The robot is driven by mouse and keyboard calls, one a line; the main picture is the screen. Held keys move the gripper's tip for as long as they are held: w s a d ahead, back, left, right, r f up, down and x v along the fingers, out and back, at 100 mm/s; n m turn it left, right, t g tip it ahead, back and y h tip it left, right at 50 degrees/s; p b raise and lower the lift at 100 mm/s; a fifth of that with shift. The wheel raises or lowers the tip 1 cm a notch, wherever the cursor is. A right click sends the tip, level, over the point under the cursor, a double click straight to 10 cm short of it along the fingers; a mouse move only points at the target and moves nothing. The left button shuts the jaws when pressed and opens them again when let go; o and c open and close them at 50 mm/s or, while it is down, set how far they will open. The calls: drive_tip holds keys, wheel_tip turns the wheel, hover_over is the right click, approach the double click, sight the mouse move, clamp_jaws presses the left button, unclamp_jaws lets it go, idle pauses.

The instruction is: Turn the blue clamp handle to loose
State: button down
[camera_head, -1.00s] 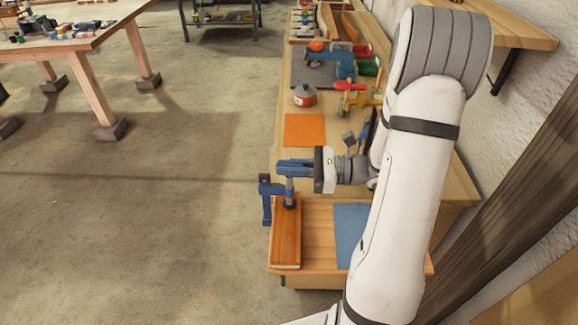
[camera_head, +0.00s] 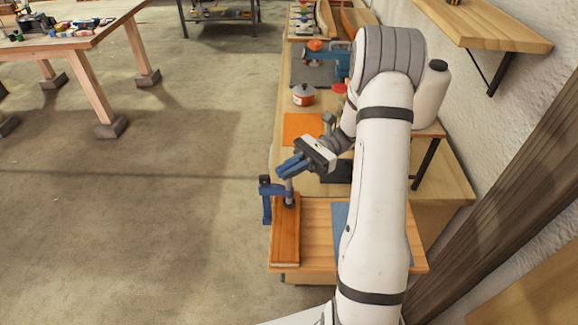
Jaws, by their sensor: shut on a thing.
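The blue clamp (camera_head: 266,199) is upright at the left edge of the wooden bench. It grips a reddish-brown board (camera_head: 286,240) lying along that edge. A grey screw (camera_head: 289,190) stands upright above the board. My gripper (camera_head: 289,166) is at the top of this screw, angled down to the left, and shut on the blue clamp handle. The fingers hide most of the handle, and its exact outline is hard to tell from the blue parts at the jaws.
A blue sheet (camera_head: 340,215) lies on the bench right of the board, partly behind my arm. An orange sheet (camera_head: 298,128) and a red pot (camera_head: 303,95) lie farther back. A wall shelf (camera_head: 490,30) is at upper right. The floor left of the bench is clear.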

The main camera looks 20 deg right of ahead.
drive_tip(key=shift+f+n+g, duration=0.2)
drive_tip(key=shift+n+g, duration=0.2)
drive_tip(key=shift+g, duration=0.2)
drive_tip(key=c, duration=1.5)
unclamp_jaws()
drive_tip(key=shift+r, duration=0.1)
drive_tip(key=shift+t, duration=0.3)
